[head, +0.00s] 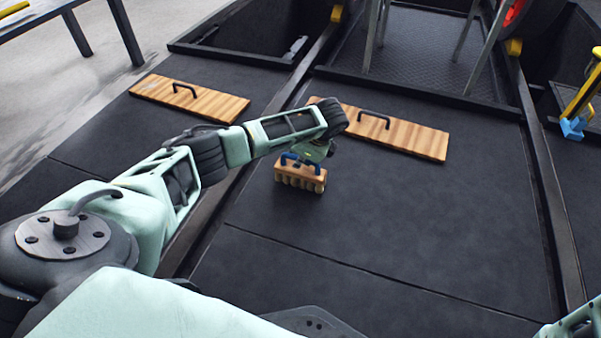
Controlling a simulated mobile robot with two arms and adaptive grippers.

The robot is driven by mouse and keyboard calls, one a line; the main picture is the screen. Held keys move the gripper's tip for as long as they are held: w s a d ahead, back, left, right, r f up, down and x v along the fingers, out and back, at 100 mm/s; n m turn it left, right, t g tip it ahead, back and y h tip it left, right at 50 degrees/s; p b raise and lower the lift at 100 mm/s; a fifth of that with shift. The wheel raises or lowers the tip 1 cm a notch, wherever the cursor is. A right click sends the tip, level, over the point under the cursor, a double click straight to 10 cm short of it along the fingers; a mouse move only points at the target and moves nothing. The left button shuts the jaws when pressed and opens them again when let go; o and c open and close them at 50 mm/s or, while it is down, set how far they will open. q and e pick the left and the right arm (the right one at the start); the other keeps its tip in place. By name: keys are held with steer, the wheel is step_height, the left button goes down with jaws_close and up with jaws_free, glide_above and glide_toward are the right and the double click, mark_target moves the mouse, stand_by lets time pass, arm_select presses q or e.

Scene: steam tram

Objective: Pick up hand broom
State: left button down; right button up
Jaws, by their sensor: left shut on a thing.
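The hand broom (300,178) has a wooden block, pale bristles below and a dark blue handle on top. It is near the middle of the head view, over the dark floor. My left gripper (298,159) is at the broom's handle and shut on it. The fingertips are small and partly hidden by my own wrist. I cannot tell whether the bristles touch the floor. My right gripper is not in view; only a bit of my right arm shows at the lower right corner.
Two wooden boards with black handles lie on the floor, one at the left (215,102) and one behind the broom (415,138). A raised dark rail (225,190) runs beside the broom. A yellow post with a blue part (572,128) stands at the right. Floor right of the broom is clear.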

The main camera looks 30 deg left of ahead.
arm_select(q)
steer(key=shift+w+r+b, duration=0.1)
steer(key=shift+r+b, duration=0.05)
steer(key=shift+b, duration=0.65)
step_height(320, 180, up, 5)
steer(key=p, duration=0.5)
steer(key=w+d+r+p, duration=0.6)
steer(key=d, duration=0.3)
steer(key=shift+w+d+r, duration=0.15)
steer(key=shift+w+d, duration=0.15)
steer(key=c, duration=2.4)
jaws_free()
steer(key=shift+c, duration=0.2)
jaws_close()
